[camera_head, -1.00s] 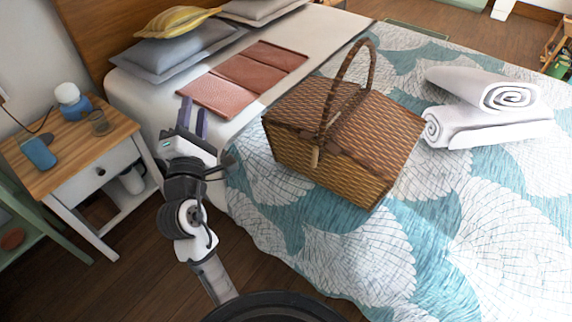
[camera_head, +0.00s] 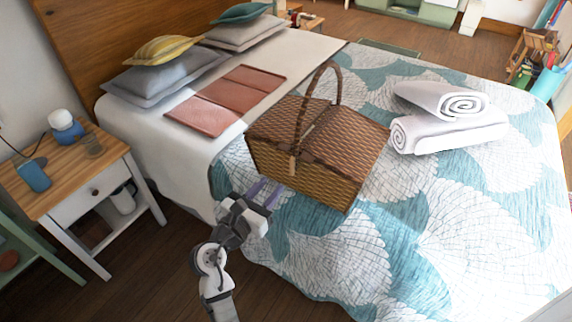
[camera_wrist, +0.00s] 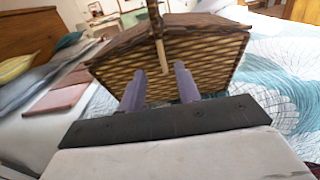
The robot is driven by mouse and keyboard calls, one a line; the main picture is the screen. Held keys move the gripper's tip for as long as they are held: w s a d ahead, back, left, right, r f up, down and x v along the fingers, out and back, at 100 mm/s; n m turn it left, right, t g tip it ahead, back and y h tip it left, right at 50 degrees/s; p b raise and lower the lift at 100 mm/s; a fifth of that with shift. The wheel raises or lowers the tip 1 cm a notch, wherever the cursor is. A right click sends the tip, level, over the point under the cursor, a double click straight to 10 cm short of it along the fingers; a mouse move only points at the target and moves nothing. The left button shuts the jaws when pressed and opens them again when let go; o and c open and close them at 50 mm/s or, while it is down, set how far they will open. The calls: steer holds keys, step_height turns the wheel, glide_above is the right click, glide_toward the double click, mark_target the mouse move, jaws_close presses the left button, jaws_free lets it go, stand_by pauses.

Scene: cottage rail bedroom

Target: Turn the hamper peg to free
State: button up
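A brown wicker hamper (camera_head: 318,172) with a tall arched handle (camera_head: 303,110) stands shut on the bed. A small light wooden peg (camera_head: 292,166) sits upright on its front face, just below the lid edge. The peg also shows in the wrist view (camera_wrist: 162,58), beyond and between my fingertips. My gripper (camera_head: 266,191) is in front of the hamper, below and to the left of the peg in the head view. Its two purple fingers are apart with nothing between them, so it is open in the wrist view (camera_wrist: 158,80). The fingers appear apart from the peg.
Rolled white towels (camera_head: 447,118) lie on the bed right of the hamper. Folded pink cloths (camera_head: 222,100) and pillows (camera_head: 165,72) lie to its left. A nightstand (camera_head: 75,180) with small items stands at the left. The patterned bedspread (camera_head: 420,235) in front is clear.

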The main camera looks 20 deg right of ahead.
mark_target(291, 163)
steer(key=p+x, duration=0.1)
steer(key=x, duration=0.8)
steer(key=shift+p, duration=0.3)
jaws_close()
